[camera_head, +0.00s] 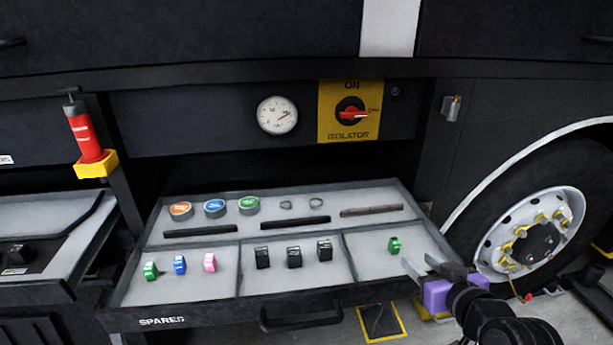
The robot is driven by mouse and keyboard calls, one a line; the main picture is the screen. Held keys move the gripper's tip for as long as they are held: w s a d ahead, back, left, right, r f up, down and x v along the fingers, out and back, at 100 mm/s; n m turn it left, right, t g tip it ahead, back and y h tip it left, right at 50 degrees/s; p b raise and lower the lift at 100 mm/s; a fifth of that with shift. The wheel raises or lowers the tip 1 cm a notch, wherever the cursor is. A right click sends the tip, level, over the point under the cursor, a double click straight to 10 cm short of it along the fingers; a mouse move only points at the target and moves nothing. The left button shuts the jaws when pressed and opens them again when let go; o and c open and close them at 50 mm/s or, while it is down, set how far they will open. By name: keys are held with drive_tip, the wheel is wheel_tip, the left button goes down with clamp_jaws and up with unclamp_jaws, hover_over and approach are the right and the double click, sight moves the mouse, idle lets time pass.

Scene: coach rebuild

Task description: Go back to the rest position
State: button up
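My gripper (421,265) is at the lower right, over the front right corner of the spares drawer (285,308). Its two grey fingers are apart with nothing seen between them, and they point up and left. A green fuse-like piece (394,246) lies in the drawer's right compartment, just beyond the fingertips and apart from them. My arm comes in from the bottom right. No marker of a rest position shows.
The open drawer holds several coloured round tins, small clips, dark strips, black blocks and coloured pieces. Above it are a gauge (277,115) and a yellow isolator panel (350,111). A wheel (538,236) stands close right of my arm. A red extinguisher-like cylinder (85,135) is at left.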

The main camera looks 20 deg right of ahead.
wheel_tip(320, 180, up, 5)
drive_tip(key=d+m+t+h, duration=0.1)
drive_tip(key=d+t+h, duration=0.1)
drive_tip(key=s+a+f+n+y, duration=0.1)
drive_tip(key=s+a+f+y, duration=0.1)
drive_tip(key=s+a, duration=0.5)
drive_tip(key=s+a+f+n+y, duration=0.1)
drive_tip(key=s+a+f, duration=0.3)
drive_tip(key=s+a, duration=0.4)
drive_tip(key=s+a+f+n+y, duration=0.2)
drive_tip(key=s+a, duration=0.6)
drive_tip(key=s, duration=0.6)
drive_tip(key=shift+f+y, duration=0.4)
drive_tip(key=shift+f, duration=0.05)
